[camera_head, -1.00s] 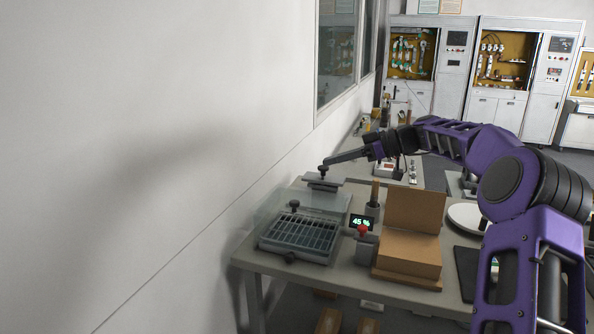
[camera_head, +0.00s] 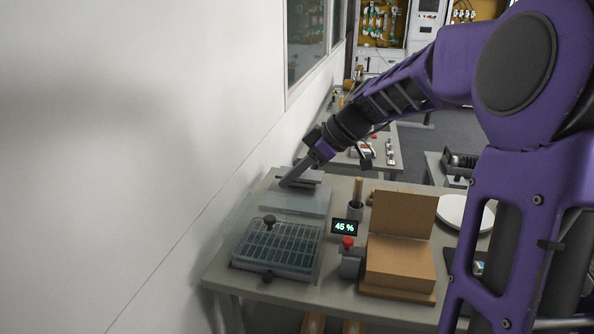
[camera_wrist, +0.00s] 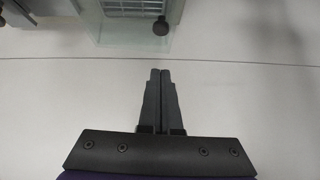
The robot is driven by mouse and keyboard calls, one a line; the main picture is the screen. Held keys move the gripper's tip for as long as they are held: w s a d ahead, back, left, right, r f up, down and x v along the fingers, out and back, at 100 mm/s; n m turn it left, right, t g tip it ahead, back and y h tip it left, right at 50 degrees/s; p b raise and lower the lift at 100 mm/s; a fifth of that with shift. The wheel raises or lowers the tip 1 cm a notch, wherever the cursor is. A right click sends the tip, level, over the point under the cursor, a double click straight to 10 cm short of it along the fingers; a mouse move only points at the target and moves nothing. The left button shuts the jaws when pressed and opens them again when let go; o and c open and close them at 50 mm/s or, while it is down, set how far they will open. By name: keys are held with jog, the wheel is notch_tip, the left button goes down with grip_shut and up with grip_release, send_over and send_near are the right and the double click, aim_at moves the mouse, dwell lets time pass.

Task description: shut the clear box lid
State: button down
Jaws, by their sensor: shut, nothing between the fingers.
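The clear box is a grey tray (camera_head: 276,268) with a grid of compartments on the near left of the table. Its clear lid (camera_head: 243,216) shows as a faint see-through panel reaching past the tray's back left side, so it looks open; its exact tilt is hard to tell. A black knob (camera_head: 269,220) shows by the lid, and the panel (camera_wrist: 120,46) and knob (camera_wrist: 160,28) also show in the wrist view. My gripper (camera_head: 284,185) is shut and empty, pointing down-left behind the box, apart from the lid. Its fingers (camera_wrist: 160,72) are together in the wrist view.
A grey fixture with a flat plate (camera_head: 300,202) stands behind the box, close to my fingertips. A display reading 45 % (camera_head: 346,227), a red button (camera_head: 347,242) and an open cardboard box (camera_head: 400,262) are to the right. The white wall (camera_head: 120,150) is close on the left.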

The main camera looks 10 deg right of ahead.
send_over(274, 218)
notch_tip(274, 218, down, 4)
jog(key=shift+f, duration=0.15)
jog(key=shift+s+d+f, duration=0.1)
jog(key=shift+d+f, duration=0.1)
jog(key=shift+f, duration=1.65)
